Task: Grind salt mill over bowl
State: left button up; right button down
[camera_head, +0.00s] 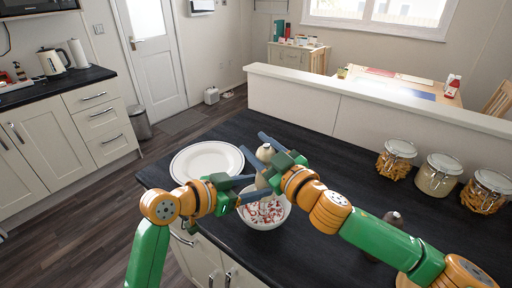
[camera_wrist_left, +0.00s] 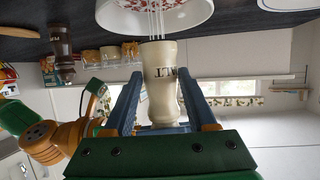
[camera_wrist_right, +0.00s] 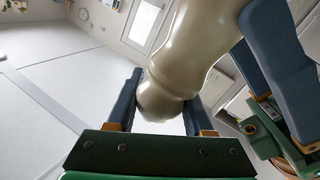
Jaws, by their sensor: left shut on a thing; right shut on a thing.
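The cream salt mill (camera_head: 264,153) stands upright above the white bowl (camera_head: 284,219), held clear of it. Its body with dark lettering shows in the left wrist view (camera_wrist_left: 160,90). Thin pale streaks run between the mill and the bowl there. My left gripper (camera_head: 251,188) is shut on the mill's lower body. My right gripper (camera_head: 263,155) is shut on the mill's rounded top, which shows in the right wrist view (camera_wrist_right: 160,100). The bowl holds pale and red pieces. Part of the mill is hidden behind the grippers in the head view.
A white plate (camera_head: 207,161) lies on the dark worktop (camera_head: 325,165) left of the bowl. A dark mill (camera_head: 393,221) stands to the right, near my right arm. Several glass jars (camera_head: 438,176) stand further right. The worktop behind the grippers is clear.

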jog(key=shift+w+d+m+t+h, duration=0.1)
jog(key=shift+d+m+t+h, duration=0.3)
jog(key=shift+m+h, duration=1.25)
jog(key=shift+w+d+m+t+h, duration=0.2)
jog(key=shift+m+t+h, duration=0.55)
jog(key=shift+h, duration=1.55)
jog(key=shift+d+m+t+h, duration=0.25)
jog(key=shift+d+m+h, duration=0.1)
jog(key=shift+m+h, duration=1.4)
jog(key=shift+h, duration=0.4)
jog(key=shift+c, duration=1.4)
grip_release()
notch_tip(320, 180, up, 10)
notch_tip(320, 180, up, 7)
